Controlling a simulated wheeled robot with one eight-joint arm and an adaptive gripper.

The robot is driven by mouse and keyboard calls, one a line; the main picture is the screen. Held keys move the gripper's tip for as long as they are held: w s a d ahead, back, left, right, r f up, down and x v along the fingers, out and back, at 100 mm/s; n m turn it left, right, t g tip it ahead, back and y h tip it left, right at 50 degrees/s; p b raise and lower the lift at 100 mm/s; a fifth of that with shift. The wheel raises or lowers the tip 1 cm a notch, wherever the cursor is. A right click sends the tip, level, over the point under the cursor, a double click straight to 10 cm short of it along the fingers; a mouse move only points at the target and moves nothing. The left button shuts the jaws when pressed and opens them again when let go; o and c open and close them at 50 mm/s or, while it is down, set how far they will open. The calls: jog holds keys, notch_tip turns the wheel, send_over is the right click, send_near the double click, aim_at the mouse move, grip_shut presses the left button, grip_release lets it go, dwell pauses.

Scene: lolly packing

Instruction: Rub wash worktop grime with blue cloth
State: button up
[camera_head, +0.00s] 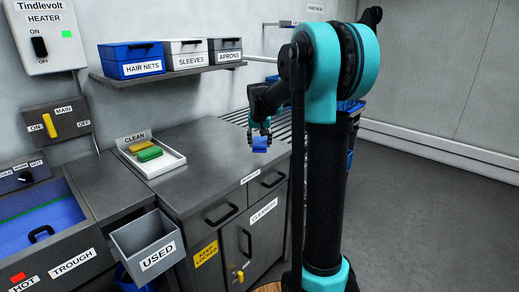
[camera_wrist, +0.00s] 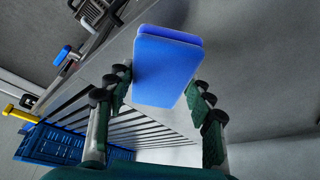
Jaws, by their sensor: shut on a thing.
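My gripper (camera_head: 260,134) is shut on the blue cloth (camera_head: 260,145), a folded pad, over the right part of the grey worktop (camera_head: 200,145). In the wrist view the blue cloth (camera_wrist: 167,68) sits between the two fingers of my gripper (camera_wrist: 160,92) and sticks out beyond their tips. I cannot tell whether the cloth touches the worktop. No grime can be made out on the worktop; some of it may be hidden behind my arm and the cloth.
A white CLEAN tray (camera_head: 172,166) with a yellow and a green cloth stands on the worktop's left part. A grey USED bin (camera_head: 146,243) hangs in front, beside the trough (camera_head: 58,250). A shelf (camera_head: 180,75) with labelled boxes overhangs the back. Slats (camera_head: 236,115) lie behind my gripper.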

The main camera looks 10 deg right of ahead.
jog(key=shift+r, duration=1.25)
